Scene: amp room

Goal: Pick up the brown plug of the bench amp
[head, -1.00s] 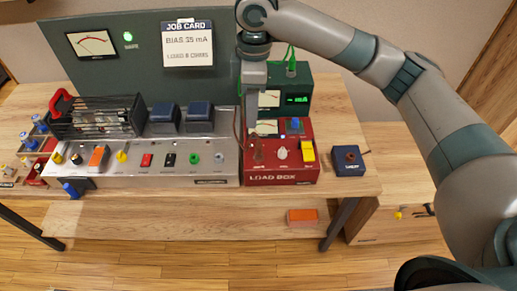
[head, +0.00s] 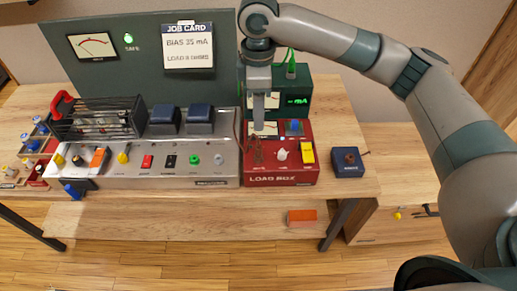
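The bench amp (head: 140,172) is the long silver chassis with a black tube cage and two dark blue blocks on top. My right gripper (head: 259,127) points down over the back left of the red load box (head: 283,178). Its fingers show as one narrow grey shape, so I cannot tell if they are apart or hold anything. A small, thin brownish shape (head: 257,154) shows on the load box just below the fingertips; I cannot tell whether it is the brown plug or its lead. My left gripper is not in view.
A green meter box (head: 297,98) stands behind. The job card (head: 188,48) hangs on the back panel.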

